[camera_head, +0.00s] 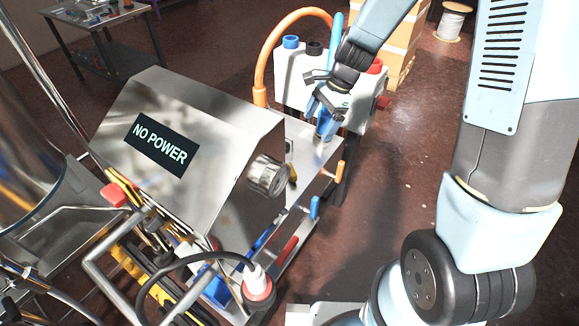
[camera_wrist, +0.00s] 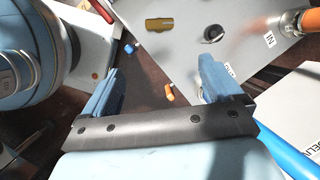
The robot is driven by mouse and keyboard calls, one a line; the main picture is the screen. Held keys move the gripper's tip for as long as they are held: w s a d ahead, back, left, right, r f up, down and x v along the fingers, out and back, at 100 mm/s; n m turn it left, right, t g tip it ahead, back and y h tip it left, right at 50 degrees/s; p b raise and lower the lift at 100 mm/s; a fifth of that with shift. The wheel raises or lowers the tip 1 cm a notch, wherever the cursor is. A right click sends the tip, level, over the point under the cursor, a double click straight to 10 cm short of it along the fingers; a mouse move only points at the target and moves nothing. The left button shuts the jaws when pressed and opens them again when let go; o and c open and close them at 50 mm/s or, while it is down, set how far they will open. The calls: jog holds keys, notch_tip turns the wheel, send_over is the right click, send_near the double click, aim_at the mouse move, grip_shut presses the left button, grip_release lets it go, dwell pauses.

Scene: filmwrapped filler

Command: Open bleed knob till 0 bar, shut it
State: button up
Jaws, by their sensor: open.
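My gripper (camera_head: 326,118) is open and empty above the far end of the metal panel (camera_head: 308,140), in front of a light box; it also shows in the wrist view (camera_wrist: 163,72). Between and beyond its blue fingers, the wrist view shows a small orange handle (camera_wrist: 169,92), a blue handle (camera_wrist: 129,48) and a flat brass-coloured piece (camera_wrist: 160,24). The head view shows the blue handle (camera_head: 315,207) and orange handle (camera_head: 340,168) on the panel's side. I cannot tell which is the bleed knob. A round metal fitting (camera_head: 268,176) faces sideways; no pressure reading is legible.
A slanted metal housing (camera_head: 195,115) bears a "NO POWER" display (camera_head: 162,145). An orange hose (camera_head: 262,60) arches beside the light box (camera_head: 292,78), which carries coloured caps. A red-and-white plug (camera_head: 258,284) stands low in front. Open floor lies right of the machine.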

jog(key=m, duration=0.2)
send_near(292, 168)
jog(key=shift+g, duration=0.4)
jog(key=x, duration=0.6)
jog(key=w+x, duration=0.1)
jog(key=x, duration=0.2)
jog(key=shift+s+f, duration=0.1)
jog(key=shift+f, duration=0.15)
